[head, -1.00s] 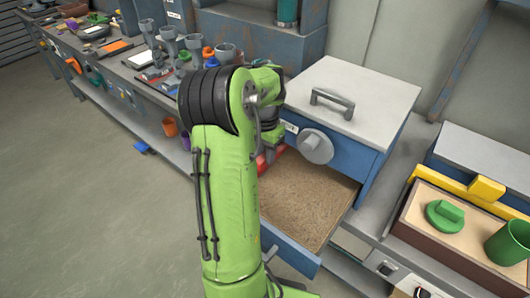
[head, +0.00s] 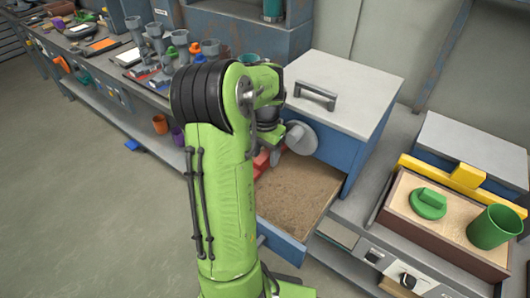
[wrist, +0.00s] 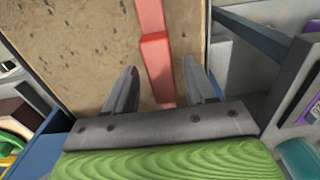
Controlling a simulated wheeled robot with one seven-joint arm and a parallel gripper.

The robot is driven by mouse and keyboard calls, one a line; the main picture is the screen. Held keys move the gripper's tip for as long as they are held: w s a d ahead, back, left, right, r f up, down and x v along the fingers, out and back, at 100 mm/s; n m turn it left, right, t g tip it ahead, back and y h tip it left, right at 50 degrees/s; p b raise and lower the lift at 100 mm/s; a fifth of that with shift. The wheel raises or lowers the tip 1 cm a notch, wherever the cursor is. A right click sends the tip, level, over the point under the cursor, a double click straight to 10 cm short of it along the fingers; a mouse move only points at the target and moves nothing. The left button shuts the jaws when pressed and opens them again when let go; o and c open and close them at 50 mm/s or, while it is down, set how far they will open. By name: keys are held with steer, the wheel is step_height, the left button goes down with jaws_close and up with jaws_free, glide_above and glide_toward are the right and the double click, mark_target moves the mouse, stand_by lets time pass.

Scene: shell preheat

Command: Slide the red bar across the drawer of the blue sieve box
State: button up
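The blue sieve box (head: 338,163) has a pale grey lid with a handle and a round grey knob. Its drawer (head: 280,243) is pulled out and shows a brown, sandy-looking bed. The red bar (wrist: 150,22) lies over this bed in the wrist view, running from the top edge down between my fingers. In the head view only a bit of red (head: 262,161) shows beside my arm. My gripper (wrist: 160,63) is open, with a finger on each side of the bar and gaps visible. Contact and the bar's ends cannot be made out. My arm hides part of the drawer.
A bench with several grey stands and tools runs back left. The floor at left is mostly clear.

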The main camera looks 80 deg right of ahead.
mark_target(265, 155)
step_height(265, 155, up, 16)
steer(key=p, duration=0.7)
steer(key=shift+f, duration=0.15)
